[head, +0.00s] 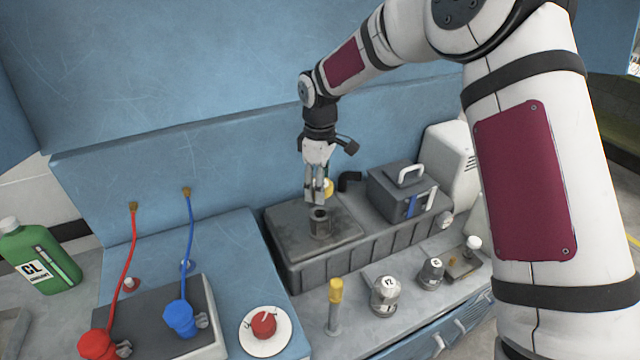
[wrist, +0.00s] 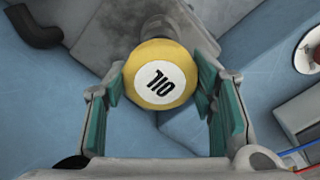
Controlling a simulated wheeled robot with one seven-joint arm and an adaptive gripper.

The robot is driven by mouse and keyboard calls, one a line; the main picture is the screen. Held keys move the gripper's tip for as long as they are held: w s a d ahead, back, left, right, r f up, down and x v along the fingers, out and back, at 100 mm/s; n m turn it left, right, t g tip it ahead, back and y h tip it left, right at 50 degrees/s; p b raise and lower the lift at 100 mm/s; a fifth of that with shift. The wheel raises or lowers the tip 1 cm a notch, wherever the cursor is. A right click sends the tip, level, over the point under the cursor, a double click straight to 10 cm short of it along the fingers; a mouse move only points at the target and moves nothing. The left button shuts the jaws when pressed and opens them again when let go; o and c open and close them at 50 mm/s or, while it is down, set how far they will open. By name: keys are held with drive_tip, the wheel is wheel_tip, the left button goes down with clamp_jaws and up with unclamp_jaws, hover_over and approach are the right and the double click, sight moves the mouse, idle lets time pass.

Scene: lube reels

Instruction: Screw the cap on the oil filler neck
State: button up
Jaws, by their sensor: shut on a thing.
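The oil filler cap (head: 328,187) is yellow and held by my gripper (head: 317,196). In the wrist view, the cap (wrist: 161,75) faces the camera with a white disc and black lettering. It sits between the green finger pads of my gripper (wrist: 168,95). The oil filler neck (head: 319,223) is a dark upright cylinder on the grey metal tank. My gripper and the cap are just above it in the head view. In the wrist view, part of a dark cylinder shows behind the cap; the cap hides the rest, so I cannot tell whether they touch.
The grey tank (head: 290,268) has a black elbow pipe (head: 348,181) and a grey box with a handle (head: 402,192) behind and beside the neck. Weights (head: 386,296) and a yellow-topped post (head: 335,305) stand in front. Red and blue hose fittings (head: 180,318) lie left.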

drive_tip(key=shift+f+b, duration=1)
drive_tip(key=shift+f, duration=1.9)
drive_tip(key=shift+f+b, duration=0.4)
drive_tip(key=shift+f, duration=0.15)
idle(0.5)
drive_tip(key=m, duration=0.5)
drive_tip(key=shift+m, duration=0.3)
drive_tip(key=shift+m, duration=0.6)
drive_tip(key=m, duration=0.3)
drive_tip(key=shift+m, duration=0.3)
